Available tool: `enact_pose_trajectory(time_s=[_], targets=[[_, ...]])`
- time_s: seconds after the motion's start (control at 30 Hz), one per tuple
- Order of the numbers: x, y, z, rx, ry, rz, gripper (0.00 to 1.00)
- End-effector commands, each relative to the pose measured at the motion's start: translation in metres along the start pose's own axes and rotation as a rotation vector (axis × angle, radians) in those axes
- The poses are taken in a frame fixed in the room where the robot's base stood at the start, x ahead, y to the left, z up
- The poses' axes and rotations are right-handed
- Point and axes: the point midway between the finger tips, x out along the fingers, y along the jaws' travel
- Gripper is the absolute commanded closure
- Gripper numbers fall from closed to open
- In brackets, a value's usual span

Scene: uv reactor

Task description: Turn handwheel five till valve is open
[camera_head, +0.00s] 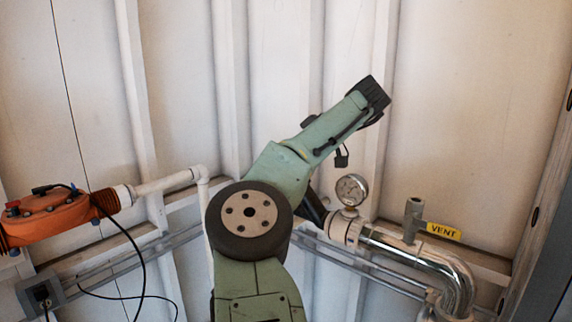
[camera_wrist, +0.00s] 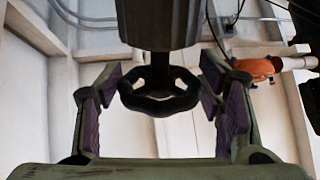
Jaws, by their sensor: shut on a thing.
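The dark handwheel (camera_wrist: 160,98) shows in the middle of the wrist view, with a rounded lobed rim. It sits below a thick grey cylindrical body (camera_wrist: 160,22) at the top of the view. My gripper (camera_wrist: 161,76) has one purple-padded finger on each side of the wheel and is shut on its rim. No number on the wheel is readable. The head view shows neither the wheel nor my gripper fingers; my green arm covers the middle there. How far the valve is open cannot be seen.
In the head view, an orange unit (camera_head: 52,218) with cables stands at left. White ribbed wall panels (camera_head: 470,100) lie behind.

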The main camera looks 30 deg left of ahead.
Motion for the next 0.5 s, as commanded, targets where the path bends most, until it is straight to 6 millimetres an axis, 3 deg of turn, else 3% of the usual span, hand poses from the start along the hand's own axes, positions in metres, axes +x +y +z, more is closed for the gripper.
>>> enact_pose_trajectory(time_s=[0.5], targets=[[0.0006,0.0000,0.0019,0.009,-0.002,-0.193,0.67]])
